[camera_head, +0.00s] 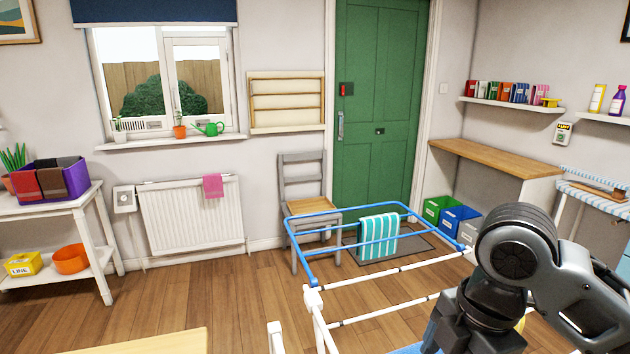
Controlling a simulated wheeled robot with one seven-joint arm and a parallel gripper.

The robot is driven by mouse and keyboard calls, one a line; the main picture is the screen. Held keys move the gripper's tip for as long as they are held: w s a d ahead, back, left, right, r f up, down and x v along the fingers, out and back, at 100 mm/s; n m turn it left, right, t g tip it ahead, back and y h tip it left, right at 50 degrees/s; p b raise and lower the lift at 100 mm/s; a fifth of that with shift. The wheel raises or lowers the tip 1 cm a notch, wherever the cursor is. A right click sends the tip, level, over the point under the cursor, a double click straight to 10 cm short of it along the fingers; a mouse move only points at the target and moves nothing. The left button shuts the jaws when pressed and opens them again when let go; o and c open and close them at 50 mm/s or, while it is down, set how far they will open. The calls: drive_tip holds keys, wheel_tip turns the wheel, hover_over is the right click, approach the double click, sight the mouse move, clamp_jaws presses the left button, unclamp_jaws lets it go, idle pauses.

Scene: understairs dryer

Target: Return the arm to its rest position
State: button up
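My arm is at the lower right of the head view, bent, with a large dark rounded joint uppermost. Its links run down to the bottom and right edges of the picture. My gripper's fingers do not show; the lower end of the arm is cut off by the frame. Nothing held can be seen.
A blue and white drying rack (376,284) stands just left of my arm, with a striped teal towel (378,237) on it. Beyond are a grey chair (302,176), green and blue bins (455,219) and a wooden worktop (495,157).

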drive_tip(key=a+r+m+t+y, duration=0.2)
drive_tip(key=a+m+t+y, duration=0.25)
drive_tip(key=a, duration=0.55)
drive_tip(key=a+r+m+t+y, duration=0.25)
drive_tip(key=a+m+y, duration=0.2)
drive_tip(key=a, duration=0.55)
drive_tip(key=s+d+f+m+t+h, duration=0.3)
drive_tip(key=s+d+f+m+h, duration=0.15)
drive_tip(key=s+d+m, duration=0.35)
drive_tip(key=s+d+f+m+t+h, duration=0.35)
drive_tip(key=s+f+m, duration=0.2)
drive_tip(key=s, duration=0.45)
drive_tip(key=s+d+r+n+h, duration=0.1)
drive_tip(key=s+d, duration=0.5)
drive_tip(key=s, duration=0.2)
drive_tip(key=s+d+r+h, duration=0.1)
drive_tip(key=s+d+r, duration=0.1)
drive_tip(key=s+d, duration=0.5)
wheel_tip(320, 180, down, 10)
drive_tip(key=a+b, duration=0.1)
drive_tip(key=b, duration=0.9)
drive_tip(key=shift+s+a+t, duration=0.15)
drive_tip(key=shift+s+t, duration=0.2)
drive_tip(key=shift+s, duration=0.1)
